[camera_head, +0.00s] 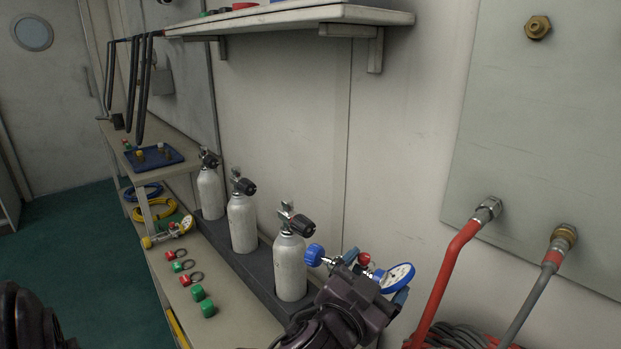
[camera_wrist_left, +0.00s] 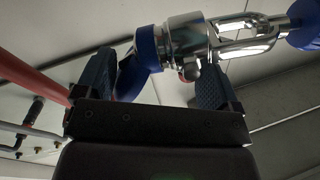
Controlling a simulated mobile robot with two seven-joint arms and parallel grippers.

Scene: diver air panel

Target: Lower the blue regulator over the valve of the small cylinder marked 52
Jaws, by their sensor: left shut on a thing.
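The blue regulator has a blue knob, a silver yoke and a blue-rimmed gauge (camera_head: 398,278). My left gripper (camera_head: 368,276) is shut on it, to the right of the nearest small cylinder (camera_head: 290,266). In the left wrist view its silver body (camera_wrist_left: 188,40) crosses above my left fingers (camera_wrist_left: 155,80), with the open yoke and blue knob to the right. In the head view the knob (camera_head: 314,254) is close to the nearest cylinder's valve (camera_head: 296,222); contact cannot be told. Two more white cylinders (camera_head: 242,222) (camera_head: 210,193) stand behind. No number is readable. My right gripper is not seen.
The cylinders stand in a dark rack (camera_head: 264,285) along the wall. On the bench lie a yellow regulator (camera_head: 170,232) and red and green caps (camera_head: 198,293). A shelf (camera_head: 290,16) overhangs. A wall panel (camera_head: 540,150) with a red hose (camera_head: 455,262) is at right.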

